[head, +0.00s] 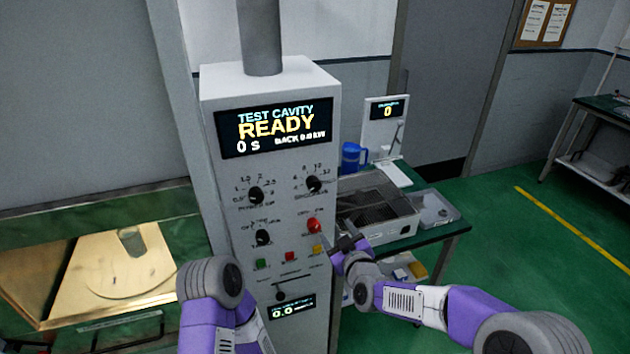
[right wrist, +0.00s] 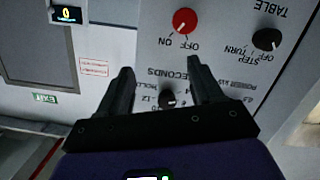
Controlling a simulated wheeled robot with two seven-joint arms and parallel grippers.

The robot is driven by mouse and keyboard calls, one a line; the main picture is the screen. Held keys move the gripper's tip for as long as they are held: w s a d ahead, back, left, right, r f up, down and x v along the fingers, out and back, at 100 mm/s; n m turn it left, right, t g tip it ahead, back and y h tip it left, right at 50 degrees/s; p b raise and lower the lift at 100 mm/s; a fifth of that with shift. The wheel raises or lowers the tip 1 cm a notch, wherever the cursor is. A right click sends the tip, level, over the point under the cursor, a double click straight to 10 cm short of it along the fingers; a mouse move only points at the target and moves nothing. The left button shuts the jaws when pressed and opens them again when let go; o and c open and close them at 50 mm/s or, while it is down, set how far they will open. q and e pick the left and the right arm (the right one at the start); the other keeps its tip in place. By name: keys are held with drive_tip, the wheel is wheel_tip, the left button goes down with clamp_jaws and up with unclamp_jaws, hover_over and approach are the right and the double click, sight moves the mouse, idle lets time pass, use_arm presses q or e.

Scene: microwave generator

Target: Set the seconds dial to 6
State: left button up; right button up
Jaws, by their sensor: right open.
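The seconds dial (head: 313,184) is a small black knob at the upper right of the white control panel (head: 215,110). Its pointer setting is too small to read. In the right wrist view the panel appears upside down, and the seconds dial (right wrist: 168,98) shows between my right gripper's fingers, beyond them. My right gripper (head: 345,242) is open and empty. In the head view it is at the panel's right edge, below the dial and apart from it. My left arm shows at the lower left; its gripper is not visible.
The display (head: 275,127) reads READY and 0 s. A power knob (head: 256,195), a table knob (head: 262,238) and a red knob (head: 313,226) sit near the dial. Coloured buttons (head: 290,256) are lower. A bench with a tray (head: 375,215) and blue mug (head: 353,157) stands right.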

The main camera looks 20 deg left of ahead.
drive_tip(key=n+t+y, duration=0.1)
drive_tip(key=n+t, duration=0.1)
approach(315, 188)
drive_tip(key=w, duration=0.2)
drive_tip(key=shift+s+a+p+x, duration=0.15)
drive_tip(key=shift+p+x, duration=0.2)
drive_tip(key=shift+x, duration=0.95)
drive_tip(key=shift+a+p+x, duration=0.1)
drive_tip(key=shift+p+x, duration=0.2)
drive_tip(key=shift+x, duration=1)
drive_tip(key=shift+s+a+p+x, duration=0.15)
drive_tip(key=shift+p+x, duration=0.2)
drive_tip(key=shift+x, duration=0.95)
drive_tip(key=shift+w, duration=0.1)
drive_tip(key=c, duration=1.1)
drive_tip(key=m+b, duration=0.3)
drive_tip(key=b, duration=0.1)
drive_tip(key=shift+f+m, duration=0.1)
drive_tip(key=shift+m, duration=0.3)
drive_tip(key=m+b, duration=0.2)
drive_tip(key=m, duration=0.1)
drive_tip(key=shift+b, duration=0.35)
drive_tip(key=shift+m+b, duration=0.55)
drive_tip(key=shift+m, duration=0.55)
